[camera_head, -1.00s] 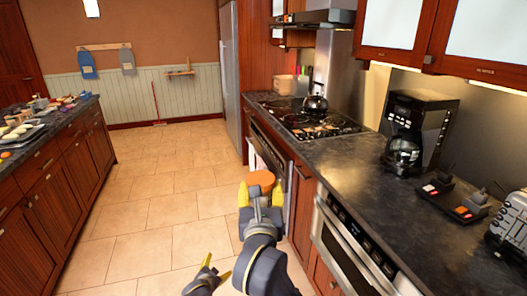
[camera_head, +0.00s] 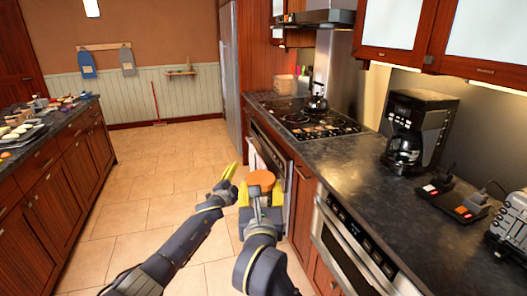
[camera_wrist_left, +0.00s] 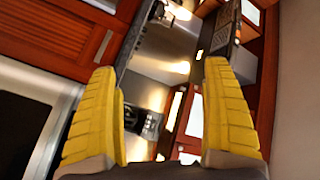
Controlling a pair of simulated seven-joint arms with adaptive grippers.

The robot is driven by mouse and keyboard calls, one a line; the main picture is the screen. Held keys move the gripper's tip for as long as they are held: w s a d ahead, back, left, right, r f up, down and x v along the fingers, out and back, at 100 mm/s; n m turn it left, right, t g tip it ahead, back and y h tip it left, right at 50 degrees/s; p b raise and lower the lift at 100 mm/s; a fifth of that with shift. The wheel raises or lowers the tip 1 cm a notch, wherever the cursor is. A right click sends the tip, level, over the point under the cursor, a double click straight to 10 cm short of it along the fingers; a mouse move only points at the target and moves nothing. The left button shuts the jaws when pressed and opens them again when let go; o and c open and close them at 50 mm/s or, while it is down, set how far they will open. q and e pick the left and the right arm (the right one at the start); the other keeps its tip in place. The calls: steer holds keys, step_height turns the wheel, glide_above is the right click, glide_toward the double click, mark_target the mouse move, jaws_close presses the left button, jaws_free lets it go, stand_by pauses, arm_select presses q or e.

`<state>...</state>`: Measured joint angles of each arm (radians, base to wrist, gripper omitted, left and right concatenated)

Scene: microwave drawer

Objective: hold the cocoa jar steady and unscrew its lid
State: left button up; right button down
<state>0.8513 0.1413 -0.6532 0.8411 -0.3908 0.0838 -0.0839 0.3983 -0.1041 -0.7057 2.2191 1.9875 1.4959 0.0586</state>
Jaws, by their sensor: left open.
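The cocoa jar shows in the head view as a round orange lid (camera_head: 262,178); its body is mostly hidden beneath the lid and between gripper fingers. My right gripper (camera_head: 261,192) has its yellow fingers on both sides of the jar, shut on it, and holds it upright in the air in front of the counter. My left gripper (camera_head: 230,180) is open and empty, just left of the lid and apart from it. In the left wrist view, its two yellow fingers (camera_wrist_left: 163,115) stand wide apart with nothing between them; the jar does not show there.
The dark counter (camera_head: 345,165) on the right carries a coffee maker (camera_head: 420,130), a toaster (camera_head: 508,225) and a stove with a kettle (camera_head: 316,100). An island counter (camera_head: 60,125) stands at the left. The tiled floor (camera_head: 150,190) between is clear.

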arm_select(q)
steer(key=s+d+r+m+g+h, duration=0.1)
steer(key=d+r+m+h, duration=0.4)
steer(key=r, duration=0.8)
steer(key=s+d+r+m+g+h, duration=0.1)
steer(key=d+r+m+h, duration=0.35)
steer(key=r, duration=0.85)
steer(key=s+d+r+m+g+h, duration=0.2)
steer(key=s+d+r+m+g, duration=1)
steer(key=r+m, duration=0.5)
steer(key=s+d+r+m+g+y, duration=0.1)
steer(key=s+d+m+y, duration=0.15)
steer(key=s, duration=0.25)
steer(key=s+d+m+g+y, duration=0.1)
steer(key=s+m, duration=0.2)
steer(key=s, duration=0.1)
steer(key=m+y, duration=0.6)
steer(key=y, duration=0.9)
glide_above(263, 178)
steer(key=w+d, duration=0.1)
step_height(263, 178, down, 14)
steer(key=shift+f, duration=0.1)
steer(key=shift+s+a+m, duration=0.2)
steer(key=shift+a+m, duration=0.05)
steer(key=shift+m, duration=0.05)
steer(key=shift+s+a+f, duration=0.1)
steer(key=shift+s+a, duration=0.1)
steer(key=shift+s, duration=0.2)
steer(key=shift+f, duration=3.9)
